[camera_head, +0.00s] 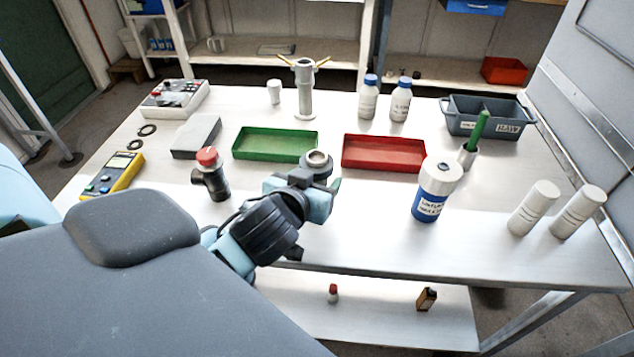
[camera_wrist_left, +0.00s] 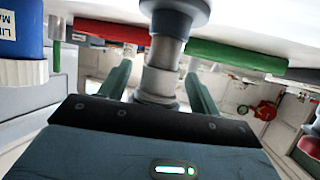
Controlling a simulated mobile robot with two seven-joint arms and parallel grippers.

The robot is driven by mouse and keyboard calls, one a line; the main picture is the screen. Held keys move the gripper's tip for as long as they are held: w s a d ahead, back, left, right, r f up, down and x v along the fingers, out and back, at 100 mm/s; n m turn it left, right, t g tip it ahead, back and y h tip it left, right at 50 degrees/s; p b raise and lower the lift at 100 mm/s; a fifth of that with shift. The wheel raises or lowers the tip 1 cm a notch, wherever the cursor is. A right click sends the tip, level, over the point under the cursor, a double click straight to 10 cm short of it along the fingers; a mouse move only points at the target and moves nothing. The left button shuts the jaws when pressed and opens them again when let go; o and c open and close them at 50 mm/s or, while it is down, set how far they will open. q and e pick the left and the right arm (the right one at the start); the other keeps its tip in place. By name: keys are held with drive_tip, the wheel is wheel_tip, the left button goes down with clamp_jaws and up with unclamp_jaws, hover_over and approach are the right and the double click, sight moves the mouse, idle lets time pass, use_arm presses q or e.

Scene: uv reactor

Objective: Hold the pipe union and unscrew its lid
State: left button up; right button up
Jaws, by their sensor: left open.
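A grey metal pipe piece with a ring-shaped open top (camera_head: 318,160) stands upright on the white table, and I take it to be the pipe union. My left gripper (camera_head: 330,188) is at it. In the left wrist view, which is upside down, the grey pipe (camera_wrist_left: 162,55) with its dark wide flange stands between the two fingers (camera_wrist_left: 160,95). The fingers are apart, with gaps to the pipe on both sides. A dark pipe fitting with a red cap (camera_head: 209,157) stands to the left; which of the two is meant is not certain. My right gripper is not in view.
A green tray (camera_head: 275,155) and a red tray (camera_head: 384,170) lie behind the gripper. A blue-and-white bottle (camera_head: 430,207) and two white cylinders (camera_head: 534,207) stand to the right. A yellow meter (camera_head: 112,177) lies left. The table's front edge is close by.

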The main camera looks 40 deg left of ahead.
use_arm(q)
drive_tip(key=shift+w+a+f, duration=0.1)
drive_tip(key=shift+w+f, duration=0.1)
drive_tip(key=shift+w, duration=0.25)
drive_tip(key=c, duration=1.2)
drive_tip(key=shift+r, duration=0.15)
